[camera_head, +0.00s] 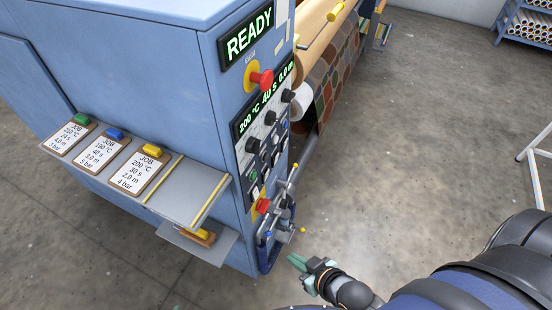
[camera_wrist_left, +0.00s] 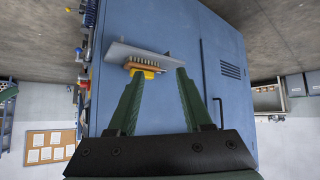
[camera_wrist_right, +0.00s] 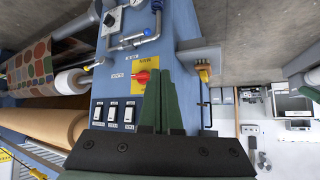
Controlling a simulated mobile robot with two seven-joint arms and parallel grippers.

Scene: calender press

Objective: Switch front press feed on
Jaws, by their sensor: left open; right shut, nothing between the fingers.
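The blue press cabinet (camera_head: 130,45) carries a narrow control panel with a lit READY display (camera_head: 250,38). A red rotary switch on a yellow plate (camera_head: 263,206) sits low on it. The red switch (camera_wrist_right: 141,77) also shows in the right wrist view, beside several white rocker switches (camera_wrist_right: 113,113) whose labels I cannot read. I cannot tell which control is the front press feed. My right gripper (camera_head: 297,261) is shut and empty, below and right of the panel; in the right wrist view its fingers (camera_wrist_right: 160,85) overlap the yellow plate's edge. My left gripper (camera_wrist_left: 158,90) is open and empty, facing the cabinet's side.
A red emergency button (camera_head: 262,78), a readout (camera_head: 265,100) and several black knobs are higher on the panel. A shelf (camera_head: 180,190) with job cards and a brush (camera_wrist_left: 143,69) project from the cabinet.

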